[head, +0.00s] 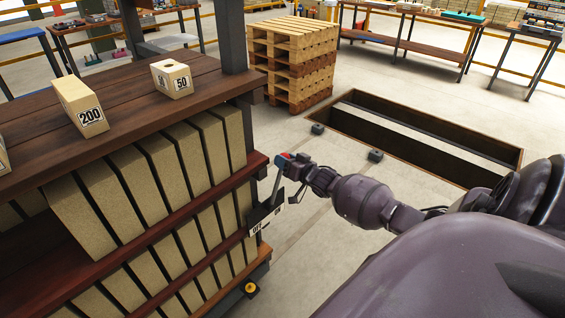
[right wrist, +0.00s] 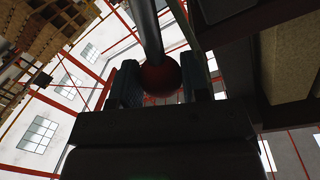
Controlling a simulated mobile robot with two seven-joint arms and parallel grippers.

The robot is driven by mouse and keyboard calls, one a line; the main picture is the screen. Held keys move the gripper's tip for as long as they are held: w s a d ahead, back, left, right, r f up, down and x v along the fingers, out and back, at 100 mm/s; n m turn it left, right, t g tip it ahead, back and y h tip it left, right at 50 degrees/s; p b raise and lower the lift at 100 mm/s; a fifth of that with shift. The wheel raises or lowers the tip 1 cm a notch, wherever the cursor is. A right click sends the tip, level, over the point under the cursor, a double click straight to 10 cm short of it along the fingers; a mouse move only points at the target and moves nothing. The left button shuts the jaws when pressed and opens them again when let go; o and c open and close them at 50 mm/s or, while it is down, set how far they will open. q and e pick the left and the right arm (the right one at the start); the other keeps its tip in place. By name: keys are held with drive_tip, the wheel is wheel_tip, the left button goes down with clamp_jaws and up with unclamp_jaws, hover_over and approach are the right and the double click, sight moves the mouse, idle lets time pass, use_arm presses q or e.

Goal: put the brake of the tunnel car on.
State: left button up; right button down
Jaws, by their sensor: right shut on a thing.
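The tunnel car (head: 262,165) is the dark-framed rack on the left, with wooden decks full of tan bricks. Its brake lever (head: 276,186) is a grey bar at the near right corner, above a plate lettered "OF" (head: 256,228), the rest unclear. The lever leans slightly to the right toward its top. My right gripper (head: 287,161) is shut on the lever's red knob, mostly hidden in the head view. In the right wrist view the red knob (right wrist: 160,76) sits between the two fingers, with the grey bar (right wrist: 150,32) running away from it. My left gripper is out of view.
Weight blocks marked 200 (head: 82,106) and 50 (head: 172,79) stand on the car's top deck. A pallet stack (head: 292,55) stands behind. A long floor pit (head: 425,130) lies to the right, with small dark blocks (head: 375,156) near its edge. Workbenches line the back.

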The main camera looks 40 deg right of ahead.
drive_tip(key=shift+d, duration=0.15)
drive_tip(key=c, duration=0.6)
unclamp_jaws()
drive_tip(key=shift+d+f, duration=0.1)
drive_tip(key=s, duration=0.3)
drive_tip(key=s+p, duration=0.1)
drive_tip(key=s, duration=0.6)
drive_tip(key=shift+s+r, duration=0.4)
